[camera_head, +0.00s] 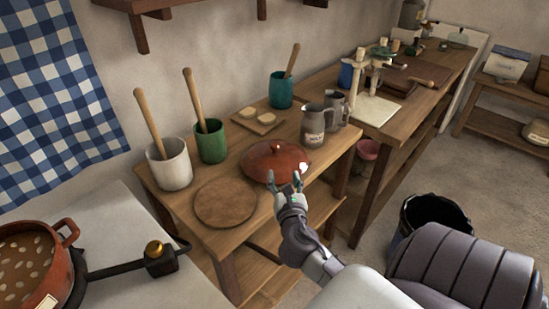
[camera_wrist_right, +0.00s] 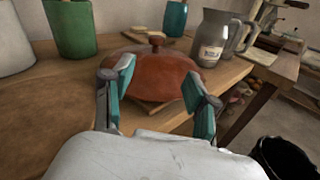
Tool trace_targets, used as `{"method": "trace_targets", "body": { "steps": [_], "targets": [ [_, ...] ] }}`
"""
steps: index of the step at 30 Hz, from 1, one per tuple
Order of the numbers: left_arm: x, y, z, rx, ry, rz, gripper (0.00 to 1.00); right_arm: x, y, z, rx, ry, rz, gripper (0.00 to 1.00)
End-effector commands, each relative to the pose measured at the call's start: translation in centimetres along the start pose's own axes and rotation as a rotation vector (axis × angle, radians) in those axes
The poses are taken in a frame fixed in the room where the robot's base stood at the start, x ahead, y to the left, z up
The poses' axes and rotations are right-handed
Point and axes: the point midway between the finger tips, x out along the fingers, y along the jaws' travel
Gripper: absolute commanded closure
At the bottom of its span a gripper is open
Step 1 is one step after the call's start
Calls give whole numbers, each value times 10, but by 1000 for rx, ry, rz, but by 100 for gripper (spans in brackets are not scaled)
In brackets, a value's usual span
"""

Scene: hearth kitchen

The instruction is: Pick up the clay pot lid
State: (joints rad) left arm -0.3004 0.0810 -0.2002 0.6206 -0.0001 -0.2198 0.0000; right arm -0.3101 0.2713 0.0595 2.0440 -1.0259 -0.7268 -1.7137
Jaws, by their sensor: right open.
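The clay pot lid (camera_head: 273,160) is reddish brown and domed, with a small knob on top. It lies on the wooden table (camera_head: 232,240) near its right front edge. It also shows in the right wrist view (camera_wrist_right: 160,75), ahead of the fingers. My right gripper (camera_head: 285,183) is open at the near side of the lid. In the right wrist view its two teal-padded fingers (camera_wrist_right: 163,95) stand apart, with the front of the lid showing between them. I cannot tell whether they touch it. My left gripper is not in view.
A round wooden board (camera_head: 225,202) lies left of the lid. Grey pitchers (camera_head: 313,125) stand close behind it on the right. White (camera_head: 170,165), green (camera_head: 211,142) and teal (camera_head: 280,90) pots hold wooden handles. A clay pan (camera_head: 65,260) sits at lower left. A black bucket (camera_head: 435,210) stands on the floor.

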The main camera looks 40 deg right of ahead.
Motion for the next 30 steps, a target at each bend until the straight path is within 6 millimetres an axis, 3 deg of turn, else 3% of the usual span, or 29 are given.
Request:
{"method": "trace_targets", "body": {
  "steps": [6,15,23,30],
  "targets": [
    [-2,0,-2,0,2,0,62,20,5,10,-167,-54,29,42],
    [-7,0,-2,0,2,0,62,77,6,12,-165,-52,28,42],
    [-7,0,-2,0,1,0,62,98,7,12,-163,-51,28,42],
    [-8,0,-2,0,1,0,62,132,8,8,-162,-51,27,42]
  ]
}}
